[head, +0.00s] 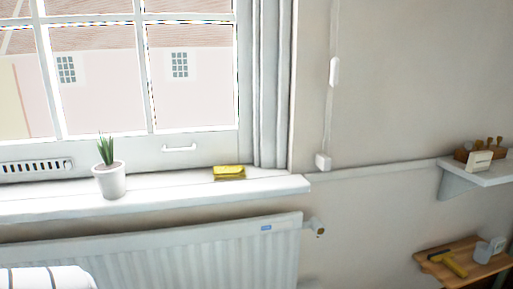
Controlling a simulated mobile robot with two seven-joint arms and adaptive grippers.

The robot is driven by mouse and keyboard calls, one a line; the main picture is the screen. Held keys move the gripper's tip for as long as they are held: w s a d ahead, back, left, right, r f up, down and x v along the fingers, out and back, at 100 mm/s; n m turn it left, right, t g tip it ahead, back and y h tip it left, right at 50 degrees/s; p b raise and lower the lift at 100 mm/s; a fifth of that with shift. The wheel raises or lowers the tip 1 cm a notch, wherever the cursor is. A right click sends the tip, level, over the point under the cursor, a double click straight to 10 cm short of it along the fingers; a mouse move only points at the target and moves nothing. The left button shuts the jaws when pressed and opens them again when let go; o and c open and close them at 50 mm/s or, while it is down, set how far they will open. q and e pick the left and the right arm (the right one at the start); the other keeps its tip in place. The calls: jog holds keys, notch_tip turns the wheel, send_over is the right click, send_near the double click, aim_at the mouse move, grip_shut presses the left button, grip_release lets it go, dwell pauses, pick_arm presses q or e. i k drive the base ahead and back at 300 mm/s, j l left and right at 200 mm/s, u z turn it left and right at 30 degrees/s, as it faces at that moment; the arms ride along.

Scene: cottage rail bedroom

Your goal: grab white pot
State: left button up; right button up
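The white pot (110,182) stands upright on the white window sill at the left, with a small green spiky plant (106,150) in it. Nothing touches the pot, and it stands close to the window frame. Neither of my grippers shows in the head view.
A yellow case (229,172) lies on the sill (275,187) right of the pot. A white radiator (190,252) with a valve is below. At right are a wall shelf (495,178) with small items and a wooden surface (437,264) with a yellow-headed tool (452,266).

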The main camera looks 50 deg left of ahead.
aim_at(109, 175)
jog(key=u, duration=2.35)
jog(key=i+j+z, duration=0.2)
jog(key=i, duration=0.25)
